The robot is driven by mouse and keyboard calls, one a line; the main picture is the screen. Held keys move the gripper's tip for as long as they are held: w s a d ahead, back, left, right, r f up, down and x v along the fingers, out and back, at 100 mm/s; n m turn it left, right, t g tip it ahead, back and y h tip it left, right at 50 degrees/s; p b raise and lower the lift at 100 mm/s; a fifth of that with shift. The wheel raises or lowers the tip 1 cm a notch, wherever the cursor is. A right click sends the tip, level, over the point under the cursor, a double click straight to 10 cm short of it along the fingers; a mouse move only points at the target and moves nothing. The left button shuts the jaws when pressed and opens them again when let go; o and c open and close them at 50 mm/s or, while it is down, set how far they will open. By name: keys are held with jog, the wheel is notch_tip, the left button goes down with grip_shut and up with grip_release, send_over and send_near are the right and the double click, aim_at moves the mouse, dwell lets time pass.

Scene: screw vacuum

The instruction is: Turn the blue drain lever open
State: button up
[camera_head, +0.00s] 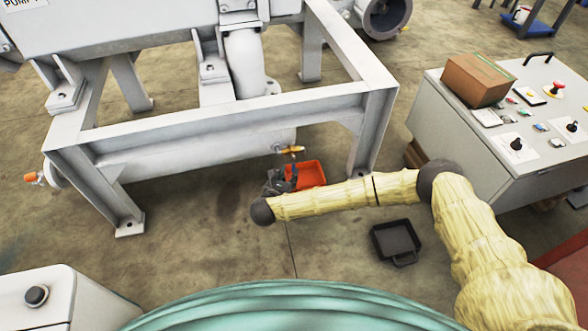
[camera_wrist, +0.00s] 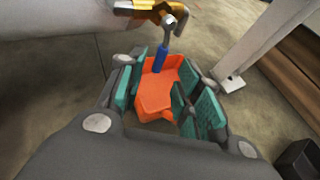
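The blue drain lever (camera_wrist: 159,60) hangs from a brass valve (camera_wrist: 150,7) at the top of the wrist view, with a metal stem above its blue grip. My gripper also shows in the head view (camera_head: 279,182), just below the valve.
An orange tray (camera_head: 312,174) lies on the floor under the valve. The white machine frame (camera_head: 225,122) surrounds the valve, with a leg (camera_head: 370,150) to the right. A black tray (camera_head: 396,240) lies nearer on the floor. A control console (camera_head: 465,130) stands at right.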

aim_at(293, 168)
jog(key=b+x, duration=0.2)
jog(key=x, duration=0.3)
jog(key=shift+w+f, duration=0.1)
jog(key=shift+f, duration=0.1)
jog(key=shift+b+x, duration=0.4)
jog(key=shift+x, duration=0.5)
jog(key=shift+r, duration=0.15)
jog(key=shift+c, duration=0.4)
grip_shut()
